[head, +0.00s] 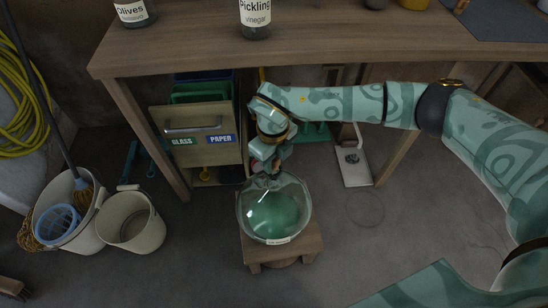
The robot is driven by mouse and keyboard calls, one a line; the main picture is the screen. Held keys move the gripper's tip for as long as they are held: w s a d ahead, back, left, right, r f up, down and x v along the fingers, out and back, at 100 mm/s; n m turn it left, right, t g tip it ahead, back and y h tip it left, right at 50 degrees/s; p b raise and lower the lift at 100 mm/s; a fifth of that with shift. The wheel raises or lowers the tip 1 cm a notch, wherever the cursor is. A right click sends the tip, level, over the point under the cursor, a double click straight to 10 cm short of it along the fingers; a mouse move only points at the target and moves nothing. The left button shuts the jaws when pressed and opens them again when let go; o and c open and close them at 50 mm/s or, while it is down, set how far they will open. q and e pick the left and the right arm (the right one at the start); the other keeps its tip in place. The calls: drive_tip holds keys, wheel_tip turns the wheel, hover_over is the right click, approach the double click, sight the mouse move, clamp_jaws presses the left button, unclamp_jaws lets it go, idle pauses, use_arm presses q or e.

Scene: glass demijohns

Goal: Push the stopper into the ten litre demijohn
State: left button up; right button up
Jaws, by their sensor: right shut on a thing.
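The glass demijohn (275,212) is round and clear with a green tint, and has a small pale label low on its front. It stands upright on a low wooden stool (283,253). My right gripper (273,172) points down at the demijohn's neck and is shut on the stopper, which is mostly hidden between the fingers. I cannot tell how far the stopper sits in the mouth, because the gripper covers it. My left gripper is not in view.
A wooden table (330,50) with jars stands behind, above the demijohn. A recycling drawer unit (200,150) is under it. A mop bucket (65,215) and a beige bucket (130,222) stand at left. A pale scale-like device (353,165) stands right. The floor in front is clear.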

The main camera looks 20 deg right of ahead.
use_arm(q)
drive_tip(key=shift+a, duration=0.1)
use_arm(e)
drive_tip(key=shift+f, duration=0.75)
drive_tip(key=o, duration=1)
use_arm(q)
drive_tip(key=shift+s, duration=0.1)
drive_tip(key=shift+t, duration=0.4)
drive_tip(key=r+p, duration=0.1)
drive_tip(key=p, duration=0.1)
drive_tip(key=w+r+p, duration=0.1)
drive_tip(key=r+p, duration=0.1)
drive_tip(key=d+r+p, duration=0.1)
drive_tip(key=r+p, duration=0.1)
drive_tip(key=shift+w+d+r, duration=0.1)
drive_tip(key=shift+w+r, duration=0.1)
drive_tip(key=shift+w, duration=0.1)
use_arm(e)
wheel_tip(320, 180, up, 16)
drive_tip(key=shift+s+a+r, duration=0.1)
drive_tip(key=shift+r, duration=0.05)
